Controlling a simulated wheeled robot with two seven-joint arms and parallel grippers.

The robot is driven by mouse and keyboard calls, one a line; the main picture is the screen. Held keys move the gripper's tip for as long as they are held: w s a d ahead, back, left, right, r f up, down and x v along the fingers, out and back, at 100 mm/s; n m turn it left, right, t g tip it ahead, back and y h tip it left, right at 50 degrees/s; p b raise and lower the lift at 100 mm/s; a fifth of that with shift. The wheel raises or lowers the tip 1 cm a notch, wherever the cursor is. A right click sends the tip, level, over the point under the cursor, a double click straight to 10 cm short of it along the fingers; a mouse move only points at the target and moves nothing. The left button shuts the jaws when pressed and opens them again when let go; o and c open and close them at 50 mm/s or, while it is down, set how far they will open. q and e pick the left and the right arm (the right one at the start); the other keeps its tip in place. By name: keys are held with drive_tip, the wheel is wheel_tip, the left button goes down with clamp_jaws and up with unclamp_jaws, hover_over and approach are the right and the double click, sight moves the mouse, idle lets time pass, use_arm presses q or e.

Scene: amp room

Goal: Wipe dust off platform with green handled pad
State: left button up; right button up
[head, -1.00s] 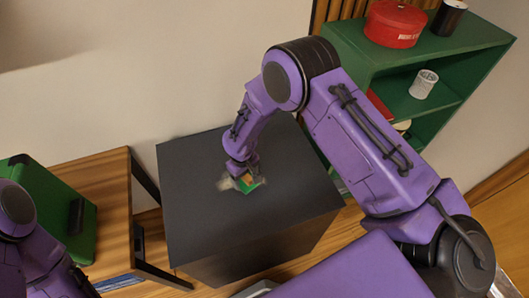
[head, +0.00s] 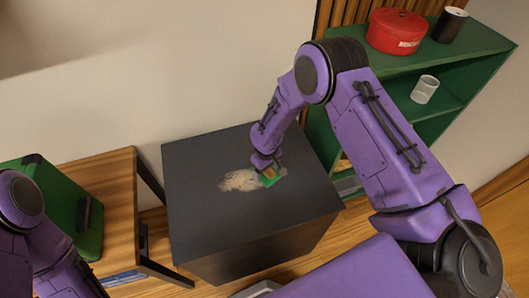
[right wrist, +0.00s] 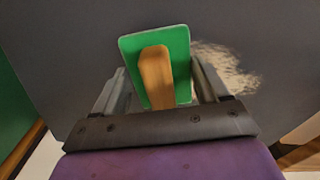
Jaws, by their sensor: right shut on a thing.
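The platform (head: 215,225) is a dark grey block with a flat top, in the middle of the head view. A pale dust patch (head: 238,181) lies on its top; it also shows in the right wrist view (right wrist: 225,68). The pad (head: 268,179) has a green plate and a wooden handle; in the right wrist view the green plate (right wrist: 130,50) is seen. My right gripper (head: 268,168) is shut on the pad's handle (right wrist: 157,75). The pad is at the right edge of the dust; whether it touches the top cannot be told. My left gripper is out of view.
A wooden table (head: 110,165) with a green case (head: 65,205) stands left of the platform. A green shelf (head: 455,68) with a red tin (head: 396,32) and a white cup (head: 424,89) stands at the right. A wall is behind the platform.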

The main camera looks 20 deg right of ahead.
drive_tip(key=shift+r+p, duration=2.2)
drive_tip(key=shift+r, duration=0.7)
drive_tip(key=shift+s, duration=0.1)
drive_tip(key=shift+f, duration=0.1)
